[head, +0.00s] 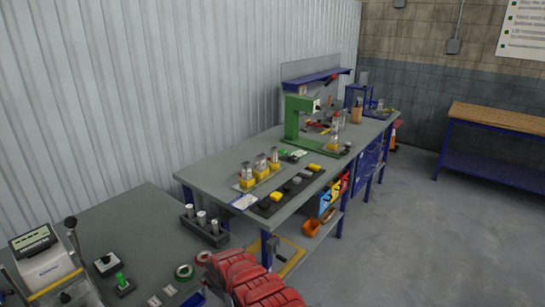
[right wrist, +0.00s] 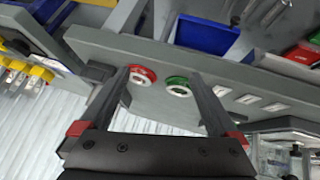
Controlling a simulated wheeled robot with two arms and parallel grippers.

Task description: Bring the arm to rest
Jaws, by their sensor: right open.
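My right gripper (right wrist: 160,82) shows in the right wrist view, with its two dark fingers spread apart and nothing held between them. A red-rimmed ring (right wrist: 142,76) and a green-rimmed ring (right wrist: 179,86) show beyond and between the fingers, on a grey surface. I cannot tell the distance, but no contact shows. In the head view a red ring (head: 203,257) and a green ring (head: 184,272) lie near the right edge of the near grey table (head: 140,225).
A device with a display (head: 45,250) stands on the near table, with a block of metal cylinders (head: 203,222) farther back. The long workbench (head: 215,168) holds a green press (head: 295,115). Floor (head: 420,230) on the right is clear.

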